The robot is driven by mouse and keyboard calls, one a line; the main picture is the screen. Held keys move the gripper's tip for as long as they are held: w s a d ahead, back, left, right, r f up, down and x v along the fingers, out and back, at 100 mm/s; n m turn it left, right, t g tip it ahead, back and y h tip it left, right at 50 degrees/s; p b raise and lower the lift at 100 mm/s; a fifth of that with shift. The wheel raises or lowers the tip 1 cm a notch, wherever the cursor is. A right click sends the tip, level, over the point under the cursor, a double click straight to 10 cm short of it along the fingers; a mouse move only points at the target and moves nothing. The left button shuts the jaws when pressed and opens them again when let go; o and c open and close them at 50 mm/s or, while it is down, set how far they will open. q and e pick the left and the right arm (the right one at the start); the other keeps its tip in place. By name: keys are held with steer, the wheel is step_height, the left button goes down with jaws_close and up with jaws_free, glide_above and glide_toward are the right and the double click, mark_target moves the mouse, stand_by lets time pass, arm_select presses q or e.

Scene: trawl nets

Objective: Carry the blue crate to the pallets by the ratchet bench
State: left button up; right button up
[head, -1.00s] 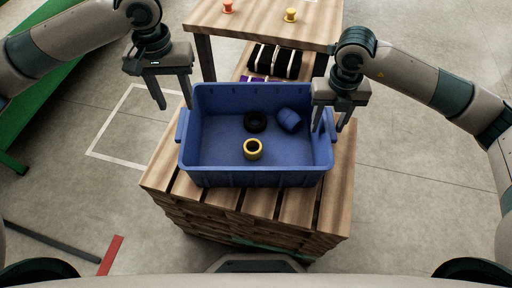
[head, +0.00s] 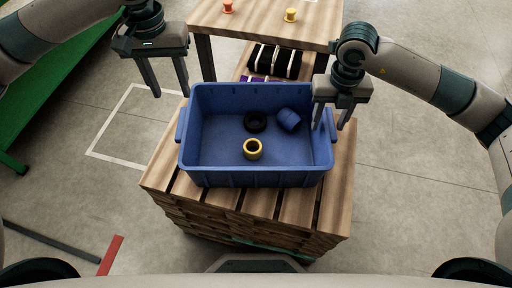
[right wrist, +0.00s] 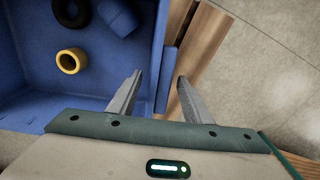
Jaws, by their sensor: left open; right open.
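The blue crate (head: 255,178) sits upright on a stack of wooden pallets (head: 160,178). It holds a yellow ring (head: 253,149), a black ring (head: 255,122) and a blue cylinder (head: 289,119). My left gripper (head: 171,94) is open and empty, beyond the crate's far left corner and apart from it. My right gripper (head: 330,127) is open at the crate's right end. In the right wrist view its fingers (right wrist: 160,76) lie on either side of the crate's right wall and handle (right wrist: 166,80); I cannot tell whether they touch.
A wooden bench (head: 262,28) with orange and yellow spools stands just behind the crate, with black items on a lower shelf. A green bench or rail (head: 60,80) runs along the left. Floor at the right is clear; a red-ended bar (head: 111,254) lies front left.

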step_height(320, 180, up, 11)
stand_by(0.5)
steer(key=shift+s, duration=0.1)
stand_by(0.5)
